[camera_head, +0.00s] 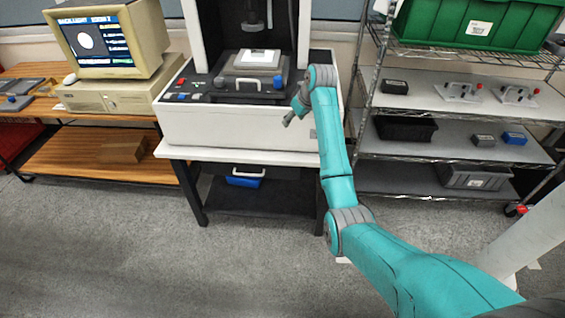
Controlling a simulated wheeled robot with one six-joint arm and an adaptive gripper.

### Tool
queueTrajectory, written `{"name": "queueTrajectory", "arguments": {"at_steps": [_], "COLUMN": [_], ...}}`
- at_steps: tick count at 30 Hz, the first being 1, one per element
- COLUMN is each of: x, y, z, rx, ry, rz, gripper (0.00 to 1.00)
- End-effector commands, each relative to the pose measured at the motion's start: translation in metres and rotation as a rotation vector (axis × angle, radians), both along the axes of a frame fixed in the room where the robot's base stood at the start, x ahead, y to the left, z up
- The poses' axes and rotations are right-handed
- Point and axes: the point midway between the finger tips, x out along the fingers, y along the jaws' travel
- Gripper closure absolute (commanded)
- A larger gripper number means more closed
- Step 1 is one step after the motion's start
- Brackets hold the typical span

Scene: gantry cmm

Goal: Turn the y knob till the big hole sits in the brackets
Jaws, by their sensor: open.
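A cream monitor (100,42) at the upper left shows a large white disc left of centre on a dark screen, with lines of text beside it; brackets are too small to make out. The measuring machine (235,125) stands on a table at the centre, with a grey stage (247,83) bearing a pale plate (257,58). Small knobs sit at the stage's front, one at the left (219,82) and a bluish one at the right (278,81); I cannot tell which is y. My gripper (287,119) is open and empty, in front of the machine's right side, apart from the knobs.
Red and blue buttons (182,96) are on the machine's left deck. A wire shelf (455,100) with bins and parts stands close to my arm's right. A wooden bench (80,150) is at the left. The grey floor in front is clear.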

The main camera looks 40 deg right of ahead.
Motion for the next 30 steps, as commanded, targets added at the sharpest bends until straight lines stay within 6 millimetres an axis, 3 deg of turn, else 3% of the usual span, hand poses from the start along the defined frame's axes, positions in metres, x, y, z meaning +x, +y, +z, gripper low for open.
{"name": "queueTrajectory", "arguments": {"at_steps": [18, 30], "x": [-0.01, -0.021], "y": [0.06, 0.089], "z": [-0.088, -0.122], "rx": [-0.02, -0.032], "ry": [-0.07, -0.106], "rz": [-0.018, -0.027], "gripper": [0.4, 0.4]}}
